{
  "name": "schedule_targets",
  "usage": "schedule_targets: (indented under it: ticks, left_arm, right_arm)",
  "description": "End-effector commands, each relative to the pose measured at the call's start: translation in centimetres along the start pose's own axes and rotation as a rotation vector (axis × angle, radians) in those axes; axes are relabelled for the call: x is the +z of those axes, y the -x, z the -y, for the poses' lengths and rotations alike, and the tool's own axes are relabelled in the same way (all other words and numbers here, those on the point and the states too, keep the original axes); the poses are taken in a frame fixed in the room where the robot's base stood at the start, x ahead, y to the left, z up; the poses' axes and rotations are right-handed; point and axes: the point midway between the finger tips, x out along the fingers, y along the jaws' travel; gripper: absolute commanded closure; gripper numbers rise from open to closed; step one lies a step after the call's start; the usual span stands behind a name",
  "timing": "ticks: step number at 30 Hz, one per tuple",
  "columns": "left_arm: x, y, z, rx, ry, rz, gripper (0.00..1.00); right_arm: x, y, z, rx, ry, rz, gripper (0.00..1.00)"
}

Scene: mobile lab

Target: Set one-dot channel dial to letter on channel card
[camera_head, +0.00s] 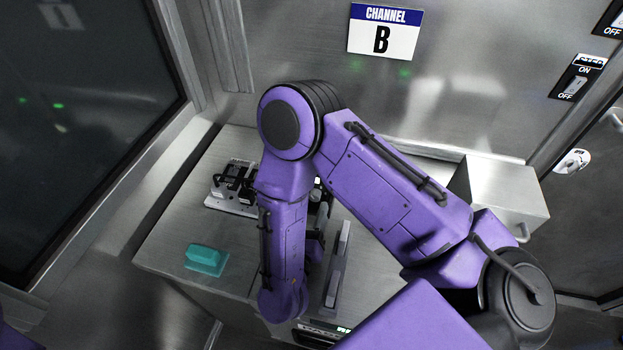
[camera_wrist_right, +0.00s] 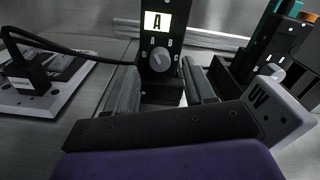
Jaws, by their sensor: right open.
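The channel card (camera_head: 383,34) on the back wall reads "CHANNEL B". In the right wrist view a black box carries a grey round dial (camera_wrist_right: 160,60) with small letters around it. The dial's dot marking is too small to make out. In the head view my right arm hides this dial and most of the gripper. My left gripper is not in view.
A second dark unit (camera_wrist_right: 270,50) with a grey knob stands to the right, near a pale "UV" piece (camera_wrist_right: 277,106). A plugged white plate (camera_wrist_right: 40,90) with cables lies left. A teal block (camera_head: 207,259) sits on the metal bench (camera_head: 165,240), with bare surface around it.

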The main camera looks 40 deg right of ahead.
Motion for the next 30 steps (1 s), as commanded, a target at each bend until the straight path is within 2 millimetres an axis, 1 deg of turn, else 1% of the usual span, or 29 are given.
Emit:
schedule_targets:
  ticks: [1,3,6,14,17,18,19,20,22,30]
  left_arm:
    - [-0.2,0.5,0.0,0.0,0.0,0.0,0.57]
    - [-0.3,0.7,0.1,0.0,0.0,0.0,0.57]
    - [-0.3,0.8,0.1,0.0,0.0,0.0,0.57]
    - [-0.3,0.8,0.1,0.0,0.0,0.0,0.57]
    - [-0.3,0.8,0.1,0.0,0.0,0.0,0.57]
    - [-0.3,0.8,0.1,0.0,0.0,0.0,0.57]
    - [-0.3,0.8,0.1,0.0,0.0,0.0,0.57]
    - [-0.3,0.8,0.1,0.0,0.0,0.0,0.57]
    - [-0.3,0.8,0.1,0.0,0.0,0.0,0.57]
    - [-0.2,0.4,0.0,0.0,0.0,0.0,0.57]
  right_arm:
    - [0.2,-0.9,0.1,-0.003,0.001,-0.002,0.46]
    - [0.1,-1.8,0.1,-0.001,0.0,-0.002,0.46]
    - [0.0,-2.6,0.0,0.0,0.0,-0.001,0.46]
    - [-0.1,-2.9,0.0,0.002,0.0,0.0,0.46]
    - [-0.1,-2.8,0.0,0.002,0.0,0.0,0.76]
    - [-0.1,-2.8,0.0,0.002,0.0,0.0,0.89]
    - [-0.1,-2.8,-0.1,0.002,0.0,0.0,0.98]
    - [-0.1,-2.8,-0.1,0.002,0.0,0.0,1.0]
    - [0.0,-2.6,-0.2,0.003,0.0,0.0,1.0]
    - [-0.2,-2.8,0.0,0.0,-0.04,-0.001,1.0]
